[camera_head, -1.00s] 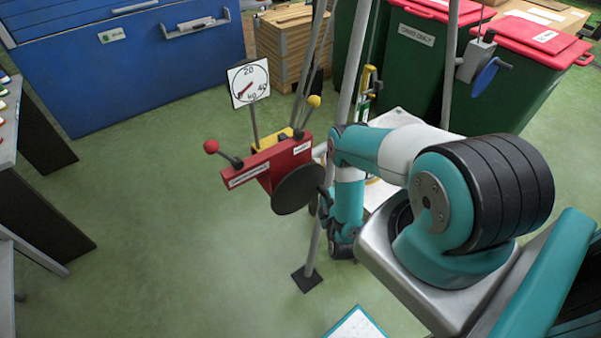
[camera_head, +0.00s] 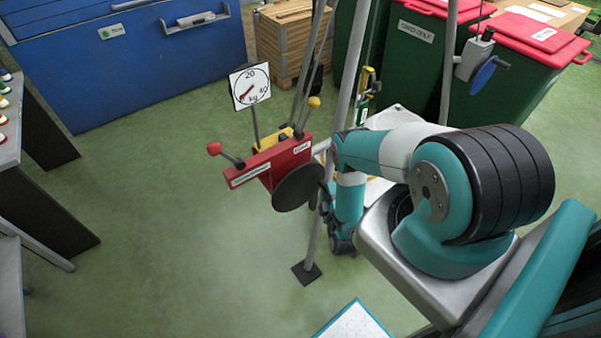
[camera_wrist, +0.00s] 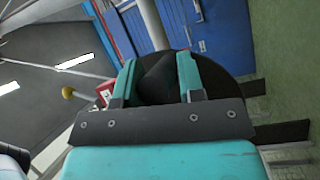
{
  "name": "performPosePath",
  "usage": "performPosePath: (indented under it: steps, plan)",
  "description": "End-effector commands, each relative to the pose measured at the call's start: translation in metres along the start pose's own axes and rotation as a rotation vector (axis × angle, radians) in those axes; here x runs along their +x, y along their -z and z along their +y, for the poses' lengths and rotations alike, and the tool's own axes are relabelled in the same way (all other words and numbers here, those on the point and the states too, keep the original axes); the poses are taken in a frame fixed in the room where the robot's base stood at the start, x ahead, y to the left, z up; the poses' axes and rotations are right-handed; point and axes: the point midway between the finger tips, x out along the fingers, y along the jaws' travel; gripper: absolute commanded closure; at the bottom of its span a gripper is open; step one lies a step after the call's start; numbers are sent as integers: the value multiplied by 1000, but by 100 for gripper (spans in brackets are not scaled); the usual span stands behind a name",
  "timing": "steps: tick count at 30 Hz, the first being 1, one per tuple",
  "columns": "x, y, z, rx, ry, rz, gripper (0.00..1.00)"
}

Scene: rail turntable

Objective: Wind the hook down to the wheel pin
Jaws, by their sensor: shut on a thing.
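A red box (camera_head: 268,164) with white labels stands mid-picture in the head view, with a red-knobbed lever and a yellow-knobbed lever. A black disc (camera_head: 297,188) is on its near face. My gripper is at the disc's right edge in the head view, its fingers largely hidden. In the wrist view my gripper (camera_wrist: 160,78) has its teal fingers closed around a dark piece (camera_wrist: 158,84) in front of the black disc (camera_wrist: 216,70). I cannot tell that piece's full shape. I cannot make out the hook or the wheel pin.
A kg dial (camera_head: 250,86) stands behind the red box. Grey poles (camera_head: 352,70) rise close by my arm. Bins, a wooden crate (camera_head: 292,42) and a blue cabinet (camera_head: 110,70) stand behind.

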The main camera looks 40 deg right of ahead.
Motion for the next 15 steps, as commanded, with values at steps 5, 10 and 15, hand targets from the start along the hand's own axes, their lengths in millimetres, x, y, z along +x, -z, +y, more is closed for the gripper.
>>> performPosePath:
  steps: [5, 10, 15]
  plan:
    - [4, 1, 3, 6, -15, 2, 100]
    - [4, 2, 7, -12, -24, 6, 100]
    - [4, 2, 10, -46, -41, 13, 100]
